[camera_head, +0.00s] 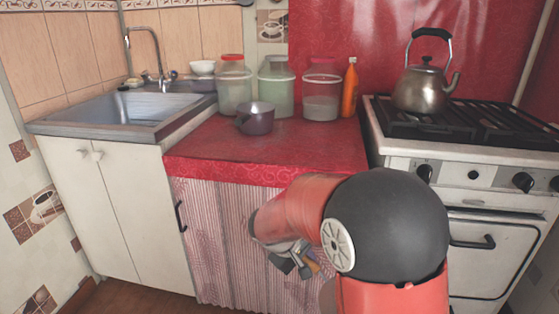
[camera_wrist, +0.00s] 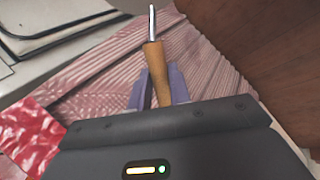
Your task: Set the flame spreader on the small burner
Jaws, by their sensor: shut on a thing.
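My gripper (camera_wrist: 158,90) is shut on a wooden handle with a thin metal rod at its far end, which I take for the flame spreader (camera_wrist: 155,62). No disc or plate shows on it. In the head view my gripper (camera_head: 291,262) hangs low before the striped curtain, with a bit of the wooden handle (camera_head: 312,266) showing. The stove (camera_head: 463,150) stands at the right with dark grates (camera_head: 470,128) on top. I cannot make out which burner is the small one.
A metal kettle (camera_head: 425,90) stands on the stove's back left part. The red counter (camera_head: 300,150) holds a dark pot (camera_head: 256,120), several jars and an orange bottle (camera_head: 350,88). A sink (camera_head: 125,112) is at left. The front grates look clear.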

